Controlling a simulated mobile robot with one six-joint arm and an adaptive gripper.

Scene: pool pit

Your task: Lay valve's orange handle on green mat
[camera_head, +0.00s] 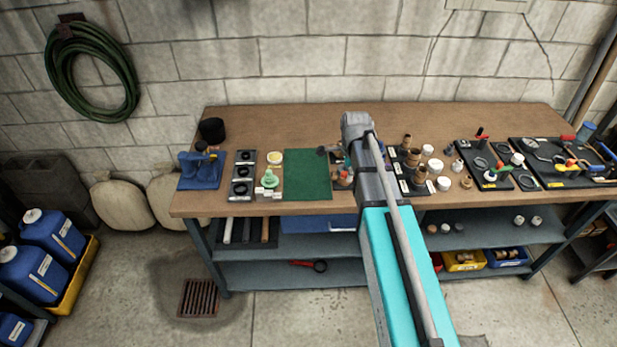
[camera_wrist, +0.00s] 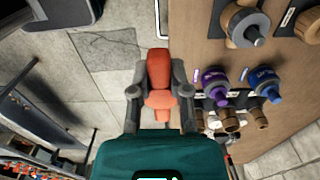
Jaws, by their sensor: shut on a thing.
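The orange handle (camera_wrist: 159,70) is in my gripper (camera_wrist: 160,95) in the wrist view, with a grey finger pressed against each side of it. Floor shows behind the handle there. The green mat (camera_head: 308,174) lies flat on the bench in the head view, left of my arm, and its visible surface is bare. The mat cannot be made out in the wrist view. In the head view my arm covers the bench just right of the mat, and my gripper and the held handle cannot be made out clearly.
The wooden bench (camera_head: 270,120) has free room along its back. Fittings and tool trays (camera_head: 555,160) fill the right. Purple (camera_wrist: 213,82) and blue (camera_wrist: 265,82) parts show in the wrist view.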

